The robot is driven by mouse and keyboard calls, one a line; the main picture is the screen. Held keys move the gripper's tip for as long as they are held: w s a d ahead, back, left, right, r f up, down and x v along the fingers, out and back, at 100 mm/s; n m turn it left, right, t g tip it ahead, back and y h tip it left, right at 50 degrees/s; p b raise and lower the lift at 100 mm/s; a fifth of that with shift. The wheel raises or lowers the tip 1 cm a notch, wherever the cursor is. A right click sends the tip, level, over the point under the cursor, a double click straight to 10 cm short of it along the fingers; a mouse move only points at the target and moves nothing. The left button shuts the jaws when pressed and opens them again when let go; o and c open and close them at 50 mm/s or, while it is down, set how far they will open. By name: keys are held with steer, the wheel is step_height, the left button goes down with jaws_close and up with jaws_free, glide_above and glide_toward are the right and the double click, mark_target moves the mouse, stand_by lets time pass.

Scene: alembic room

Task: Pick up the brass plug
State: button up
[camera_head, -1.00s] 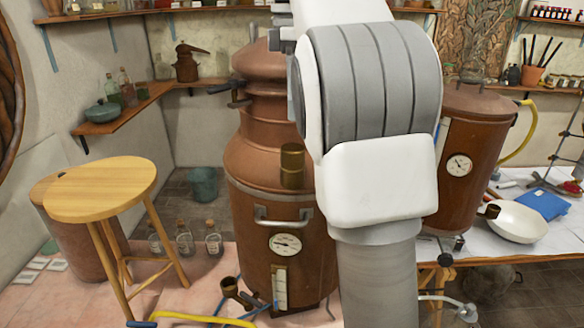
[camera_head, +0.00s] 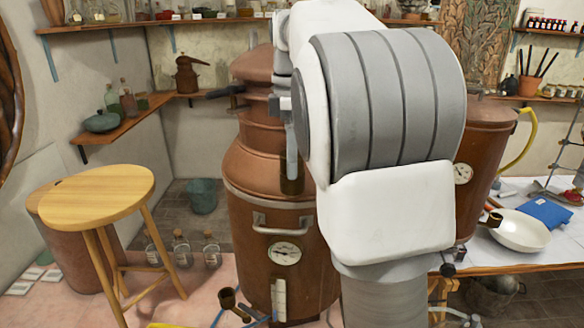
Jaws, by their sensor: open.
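The brass plug (camera_head: 291,184) is a short dark brass cylinder at the front of the tall copper still (camera_head: 262,210), above its metal handle. Only its lower part shows; the upper part is hidden behind my gripper. My gripper (camera_head: 291,155) points down with its fingers at the plug's top, seen edge-on. It is open. I cannot tell whether the fingers stand around the plug or touch it.
A wooden stool (camera_head: 98,196) stands at the left. A second copper vessel (camera_head: 485,145) is at the right, partly behind my arm. A white pan (camera_head: 520,231) and blue book (camera_head: 545,211) lie on the worktable. Glass bottles (camera_head: 182,249) stand on the floor.

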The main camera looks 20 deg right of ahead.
jaws_close()
stand_by(0.5)
steer(key=shift+r, duration=0.1)
steer(key=shift+r, duration=0.4)
step_height(320, 180, up, 3)
steer(key=shift+r, duration=0.2)
steer(key=s+d+r, duration=0.6)
steer(key=d, duration=0.3)
steer(key=shift+s+d+r+p, duration=0.3)
steer(key=shift+r, duration=0.05)
